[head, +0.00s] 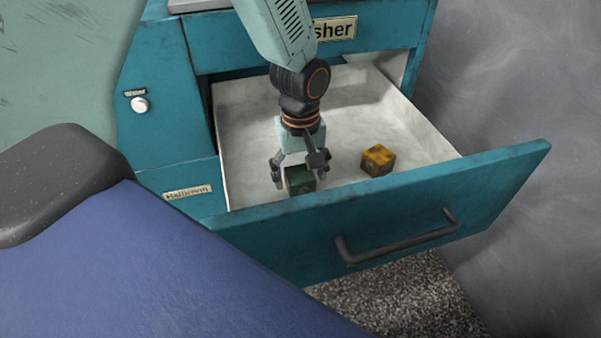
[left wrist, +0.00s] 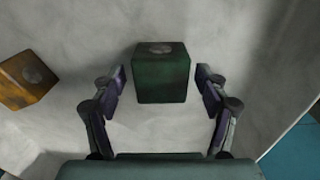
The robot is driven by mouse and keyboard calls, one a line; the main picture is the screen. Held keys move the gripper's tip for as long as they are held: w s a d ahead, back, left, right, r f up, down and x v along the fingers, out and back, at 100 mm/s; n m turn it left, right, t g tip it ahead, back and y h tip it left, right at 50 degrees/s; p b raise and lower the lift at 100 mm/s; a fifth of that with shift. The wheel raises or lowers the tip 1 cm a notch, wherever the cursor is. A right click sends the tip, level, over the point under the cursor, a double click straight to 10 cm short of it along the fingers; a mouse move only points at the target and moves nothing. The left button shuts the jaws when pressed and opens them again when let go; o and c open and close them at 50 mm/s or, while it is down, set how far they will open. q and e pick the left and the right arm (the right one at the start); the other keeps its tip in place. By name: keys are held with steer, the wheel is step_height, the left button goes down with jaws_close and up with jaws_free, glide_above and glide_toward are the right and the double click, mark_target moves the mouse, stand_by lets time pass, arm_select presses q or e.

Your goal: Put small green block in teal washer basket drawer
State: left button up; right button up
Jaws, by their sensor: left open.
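The small green block (head: 300,180) sits inside the open teal washer drawer (head: 480,190), near its front left. In the left wrist view the green block (left wrist: 162,78) rests on the pale drawer floor. My left gripper (head: 302,172) reaches down into the drawer over the block. Its fingers (left wrist: 160,85) are open, one on each side of the block, with a gap showing on both sides. My right gripper is in neither view.
A small orange-yellow block (head: 378,160) lies in the drawer to the right of the green one; it also shows in the left wrist view (left wrist: 28,78). The drawer's front panel with a dark handle (head: 398,238) stands nearest.

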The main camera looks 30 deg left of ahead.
mark_target(300, 173)
arm_select(q)
step_height(300, 173, up, 12)
steer(key=p, duration=0.5)
stand_by(1.1)
